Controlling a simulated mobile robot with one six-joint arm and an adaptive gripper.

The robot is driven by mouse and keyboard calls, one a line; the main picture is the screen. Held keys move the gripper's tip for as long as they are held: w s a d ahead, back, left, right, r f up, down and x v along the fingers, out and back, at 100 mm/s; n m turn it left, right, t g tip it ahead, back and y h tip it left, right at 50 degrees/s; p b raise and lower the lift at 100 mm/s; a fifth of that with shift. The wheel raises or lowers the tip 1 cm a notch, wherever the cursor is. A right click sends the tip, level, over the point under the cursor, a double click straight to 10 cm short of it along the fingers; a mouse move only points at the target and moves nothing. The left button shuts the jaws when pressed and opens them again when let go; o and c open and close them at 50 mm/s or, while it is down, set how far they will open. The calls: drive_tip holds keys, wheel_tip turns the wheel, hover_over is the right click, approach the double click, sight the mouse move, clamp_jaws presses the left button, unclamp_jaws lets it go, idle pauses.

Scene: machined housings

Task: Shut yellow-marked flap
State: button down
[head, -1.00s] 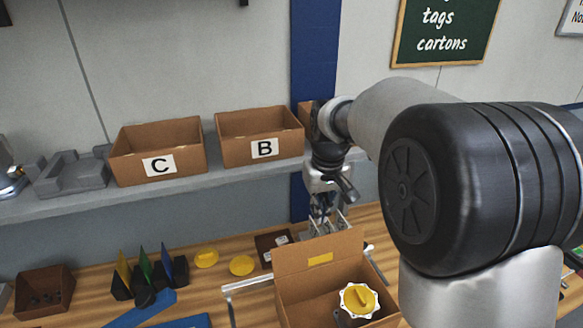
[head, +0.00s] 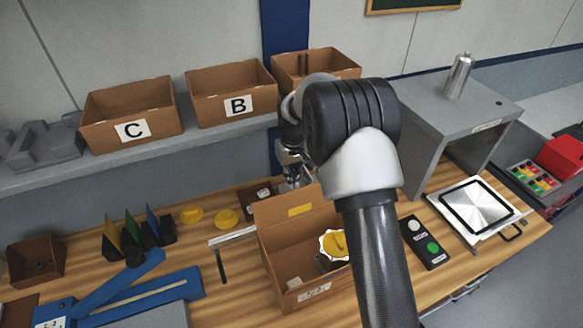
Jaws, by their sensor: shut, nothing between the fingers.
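An open cardboard carton (head: 283,270) stands on the wooden bench. Its far flap (head: 275,214) stands up and bears a yellow mark (head: 300,210). A part with a white-edged yellow cap (head: 335,245) sits inside the carton. My gripper (head: 294,183) points down just beyond the top edge of the flap. Its fingers are shut and hold nothing. The flap and my arm partly hide the fingertips, so I cannot tell whether they touch the flap. My arm hides the carton's right side.
Boxes C (head: 133,126) and B (head: 236,105) stand on the shelf behind. A metal bracket (head: 222,250) is left of the carton. Yellow caps (head: 227,218) lie behind it. A button panel (head: 424,244) and a silver plate (head: 477,208) are on the right.

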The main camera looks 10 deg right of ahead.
sight(299, 202)
wheel_tip(299, 202, down, 2)
drive_tip(key=shift+w+f, duration=0.1)
drive_tip(key=shift+b, duration=0.3)
drive_tip(key=shift+b, duration=0.3)
